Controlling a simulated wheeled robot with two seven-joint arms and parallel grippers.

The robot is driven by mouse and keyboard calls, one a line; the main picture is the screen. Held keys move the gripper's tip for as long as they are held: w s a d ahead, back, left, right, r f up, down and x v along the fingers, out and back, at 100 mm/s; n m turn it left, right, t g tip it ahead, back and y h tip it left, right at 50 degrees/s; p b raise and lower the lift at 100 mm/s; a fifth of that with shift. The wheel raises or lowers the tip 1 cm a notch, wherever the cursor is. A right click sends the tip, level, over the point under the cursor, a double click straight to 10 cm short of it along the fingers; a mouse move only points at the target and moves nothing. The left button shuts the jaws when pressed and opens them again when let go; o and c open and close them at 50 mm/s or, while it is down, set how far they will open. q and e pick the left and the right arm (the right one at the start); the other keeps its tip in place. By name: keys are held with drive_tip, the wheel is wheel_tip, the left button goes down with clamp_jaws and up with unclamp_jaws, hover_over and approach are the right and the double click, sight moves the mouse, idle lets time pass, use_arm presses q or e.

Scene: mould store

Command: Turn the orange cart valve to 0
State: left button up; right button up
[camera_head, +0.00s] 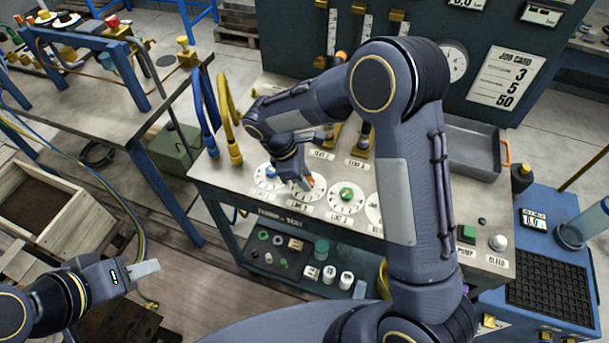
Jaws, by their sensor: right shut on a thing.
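A row of white round dials stands on the cart top (222,186). The orange valve (309,182) sits in the second dial from the left, between a blue valve (271,171) and a green valve (346,194). My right gripper (302,181) reaches down over the orange valve and is shut on it. The gripper covers most of the valve and part of its dial, so its pointer and the number it points to cannot be read. My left gripper (146,269) is at the lower left, away from the cart; whether its fingers are apart cannot be told.
Blue and yellow hoses (228,115) rise at the cart's left edge. A grey tray (472,150) lies at the back right. A green button (467,234) and a white one (498,242) sit front right. A job card (506,76) hangs behind. My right arm hides the middle right.

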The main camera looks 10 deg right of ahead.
drive_tip(key=n+t, duration=0.2)
drive_tip(key=n, duration=0.3)
drive_tip(key=shift+s+n+b, duration=0.15)
drive_tip(key=shift+n+b, duration=0.15)
drive_tip(key=shift+b, duration=0.05)
idle(0.4)
drive_tip(key=o, duration=1)
drive_tip(key=shift+c, duration=0.2)
drive_tip(key=v, duration=0.7)
drive_tip(key=shift+s+r, duration=0.15)
drive_tip(key=shift+r, duration=0.25)
drive_tip(key=shift+a, duration=0.1)
